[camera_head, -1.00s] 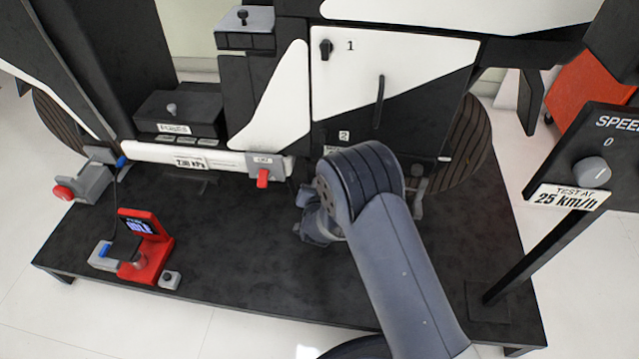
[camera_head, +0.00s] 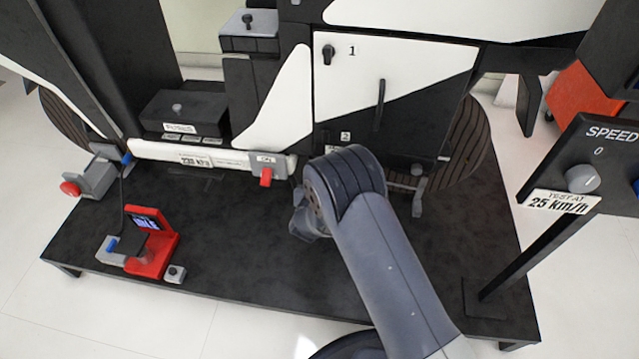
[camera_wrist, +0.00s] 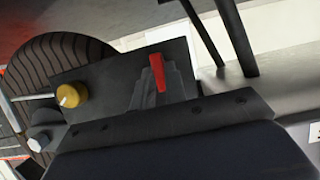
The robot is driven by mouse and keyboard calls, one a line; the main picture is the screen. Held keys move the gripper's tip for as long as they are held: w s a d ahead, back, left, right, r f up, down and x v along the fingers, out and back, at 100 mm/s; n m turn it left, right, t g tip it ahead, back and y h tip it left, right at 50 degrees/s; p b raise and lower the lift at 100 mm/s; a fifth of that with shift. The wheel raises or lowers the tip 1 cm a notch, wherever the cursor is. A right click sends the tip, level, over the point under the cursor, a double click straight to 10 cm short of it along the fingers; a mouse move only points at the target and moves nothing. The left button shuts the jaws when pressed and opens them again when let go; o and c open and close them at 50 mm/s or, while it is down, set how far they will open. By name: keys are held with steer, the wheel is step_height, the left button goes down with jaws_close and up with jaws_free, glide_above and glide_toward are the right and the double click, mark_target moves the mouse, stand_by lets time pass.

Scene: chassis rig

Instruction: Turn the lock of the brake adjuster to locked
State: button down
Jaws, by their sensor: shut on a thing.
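In the wrist view, a dark box-like unit (camera_wrist: 101,75), which seems to be the brake adjuster, carries a round yellow knob (camera_wrist: 69,95) at its left. A slim red lever (camera_wrist: 158,72), which looks like its lock, stands near the box's right part. My gripper (camera_wrist: 160,88) is at this lever, its grey fingers shut on it. The lever's lower part is hidden by the fingers. No lock markings can be read. In the head view my gripper (camera_head: 308,222) is mostly hidden behind my arm, and the adjuster cannot be made out.
A black platform (camera_head: 240,270) carries a red display stand (camera_head: 152,255) at front left. A speed panel (camera_head: 560,165) on a post stands at right. A ribbed tyre (camera_wrist: 70,55) is beside the unit.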

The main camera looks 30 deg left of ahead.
steer(key=c, duration=1.4)
jaws_free()
steer(key=shift+c, duration=0.2)
steer(key=p+v, duration=0.3)
steer(key=v, duration=0.7)
steer(key=shift+s+p, duration=0.35)
steer(key=shift+d+r, duration=0.1)
steer(key=b+x, duration=0.4)
steer(key=x, duration=0.6)
steer(key=shift+w, duration=0.4)
